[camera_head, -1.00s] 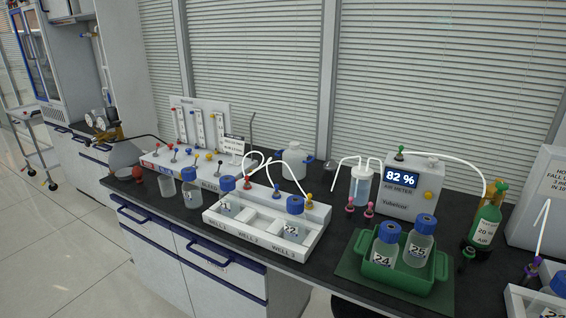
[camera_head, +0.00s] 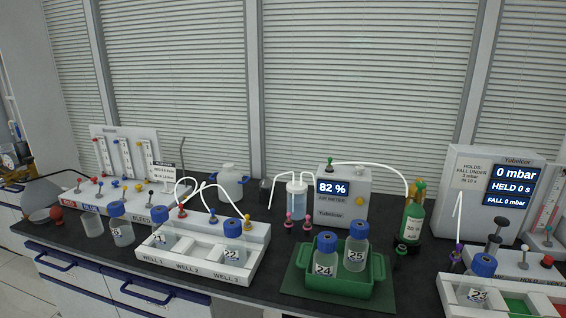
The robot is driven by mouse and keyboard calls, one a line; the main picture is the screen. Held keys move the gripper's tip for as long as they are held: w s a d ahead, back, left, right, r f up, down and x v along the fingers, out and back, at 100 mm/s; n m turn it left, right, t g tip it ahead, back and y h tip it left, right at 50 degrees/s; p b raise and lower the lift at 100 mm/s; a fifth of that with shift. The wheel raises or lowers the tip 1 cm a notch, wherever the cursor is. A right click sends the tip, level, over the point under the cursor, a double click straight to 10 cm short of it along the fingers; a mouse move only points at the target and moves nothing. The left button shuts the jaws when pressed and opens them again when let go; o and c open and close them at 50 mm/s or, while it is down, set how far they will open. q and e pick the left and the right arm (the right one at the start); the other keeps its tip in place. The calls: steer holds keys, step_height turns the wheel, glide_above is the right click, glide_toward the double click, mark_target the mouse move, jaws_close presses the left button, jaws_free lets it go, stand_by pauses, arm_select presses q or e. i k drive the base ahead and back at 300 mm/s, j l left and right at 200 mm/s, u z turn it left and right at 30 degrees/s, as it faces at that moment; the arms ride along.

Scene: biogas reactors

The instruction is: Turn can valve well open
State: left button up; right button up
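A green can (camera_head: 412,222) with a white label stands upright on the dark bench, right of the air meter. A white tube runs from the can's top to the air meter (camera_head: 343,200), a white box whose screen reads 82 %. Neither of my grippers is in view.
A green tray (camera_head: 288,268) holding bottles 24 and 25 is in front of the meter. A white rack with wells (camera_head: 200,278) is to the left. A pressure box (camera_head: 480,205) showing 0 mbar and another white tray with a bottle are to the right.

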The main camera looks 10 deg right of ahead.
mark_target(421, 185)
steer(key=z, duration=1.4)
steer(key=i+l, duration=0.1)
